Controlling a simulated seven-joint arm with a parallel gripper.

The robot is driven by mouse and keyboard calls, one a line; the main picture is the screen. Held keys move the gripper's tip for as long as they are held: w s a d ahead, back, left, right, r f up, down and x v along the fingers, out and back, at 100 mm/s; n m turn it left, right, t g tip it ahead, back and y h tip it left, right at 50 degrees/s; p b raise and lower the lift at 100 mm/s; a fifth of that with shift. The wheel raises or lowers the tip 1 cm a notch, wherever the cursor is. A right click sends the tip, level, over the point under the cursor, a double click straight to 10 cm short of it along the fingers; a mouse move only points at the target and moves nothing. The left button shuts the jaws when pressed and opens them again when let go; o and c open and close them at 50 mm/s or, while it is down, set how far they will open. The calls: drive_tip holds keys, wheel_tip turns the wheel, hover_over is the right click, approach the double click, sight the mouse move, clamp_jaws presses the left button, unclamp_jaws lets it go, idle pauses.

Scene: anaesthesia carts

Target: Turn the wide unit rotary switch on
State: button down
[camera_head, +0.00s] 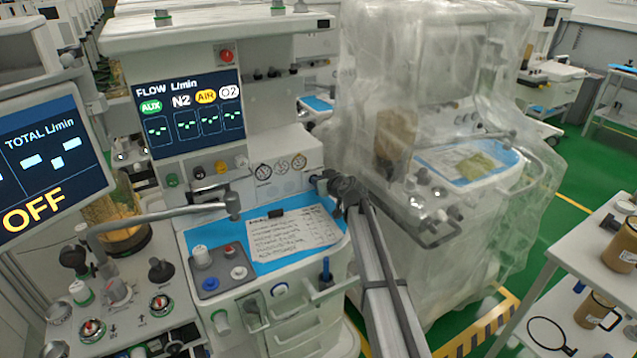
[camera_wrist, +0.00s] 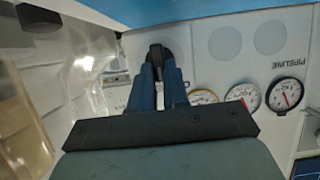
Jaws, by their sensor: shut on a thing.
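The middle cart, a wide white unit (camera_head: 283,148), has a lit flow screen (camera_head: 187,112) and a row of round gauges on its front panel. My gripper (camera_head: 326,180) reaches the right end of that panel, beside the gauges. In the wrist view, a black rotary switch (camera_wrist: 156,53) stands out from the white panel. The blue fingers of my gripper (camera_wrist: 159,76) are shut on it, one on each side. In the head view the switch is mostly hidden by my gripper, and its turned position cannot be told.
A sheet of paper (camera_head: 296,232) lies on the blue work surface below the panel. A plastic-covered cart (camera_head: 440,150) stands close on the right. A screen reading OFF (camera_head: 45,165) is at the left. Gauges (camera_wrist: 245,97) sit close beside my fingers.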

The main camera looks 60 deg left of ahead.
drive_tip(key=m+g, duration=0.2)
drive_tip(key=m, duration=0.1)
drive_tip(key=shift+w, duration=0.4)
drive_tip(key=shift+w+f+m+g+y, duration=0.15)
drive_tip(key=shift+m+g+y, duration=0.15)
drive_tip(key=shift+m+g, duration=0.45)
drive_tip(key=shift+m, duration=0.25)
drive_tip(key=c, duration=1.1)
unclamp_jaws()
drive_tip(key=shift+d, duration=0.1)
drive_tip(key=v, duration=1.3)
drive_tip(key=shift+d, duration=0.3)
